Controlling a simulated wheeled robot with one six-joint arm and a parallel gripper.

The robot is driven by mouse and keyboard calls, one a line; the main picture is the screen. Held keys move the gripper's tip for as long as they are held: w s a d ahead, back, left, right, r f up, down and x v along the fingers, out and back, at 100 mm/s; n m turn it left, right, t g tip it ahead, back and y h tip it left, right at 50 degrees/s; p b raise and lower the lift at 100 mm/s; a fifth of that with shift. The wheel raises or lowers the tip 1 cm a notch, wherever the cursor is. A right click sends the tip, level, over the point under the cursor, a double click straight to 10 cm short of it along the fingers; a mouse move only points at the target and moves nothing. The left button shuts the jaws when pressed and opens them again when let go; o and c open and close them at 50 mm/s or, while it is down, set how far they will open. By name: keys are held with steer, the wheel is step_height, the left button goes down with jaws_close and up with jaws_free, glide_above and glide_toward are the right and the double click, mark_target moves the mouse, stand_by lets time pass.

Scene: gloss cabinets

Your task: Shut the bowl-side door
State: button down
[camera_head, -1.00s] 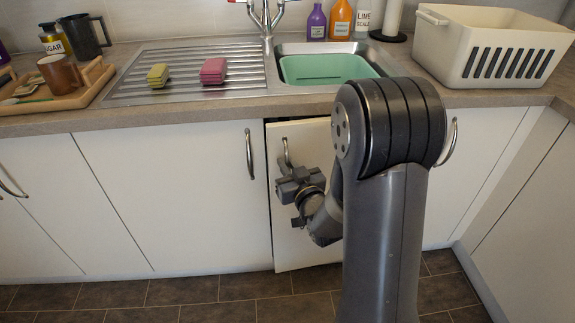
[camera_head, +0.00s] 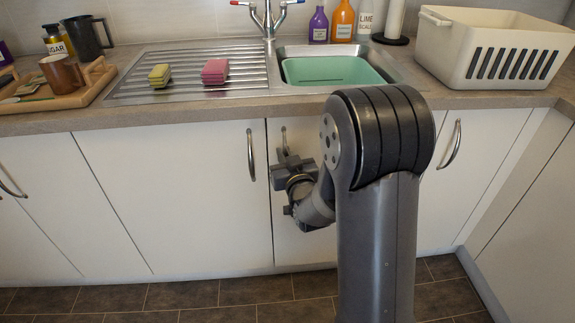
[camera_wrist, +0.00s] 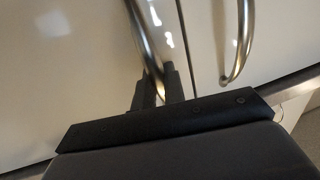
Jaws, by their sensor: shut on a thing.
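The bowl-side door (camera_head: 300,250) is the white door under the sink bowl, partly hidden by my arm. It looks flush, or nearly flush, with the door to its left in the head view. My gripper (camera_head: 284,156) is at the upper left of this door, shut on its metal bar handle (camera_head: 284,138). In the wrist view the handle (camera_wrist: 147,45) runs down between the two dark fingers of my gripper (camera_wrist: 158,88). The door face (camera_wrist: 60,80) fills the left of that view.
The neighbouring door's handle (camera_head: 251,155) is close to the left of my gripper; it also shows in the wrist view (camera_wrist: 240,45). The worktop edge (camera_head: 180,122) runs above. A green basin (camera_head: 330,70) sits in the sink. The floor in front looks clear.

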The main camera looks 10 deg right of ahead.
steer(key=shift+w+r, duration=0.15)
steer(key=shift+w, duration=0.1)
steer(key=c, duration=1.6)
jaws_free()
steer(key=shift+s+d, duration=0.1)
steer(key=shift+s, duration=0.2)
steer(key=s, duration=1)
steer(key=shift+s+d, duration=0.15)
steer(key=shift+d, duration=0.05)
steer(key=w, duration=1)
steer(key=shift+w+a, duration=0.25)
steer(key=shift+a, duration=0.05)
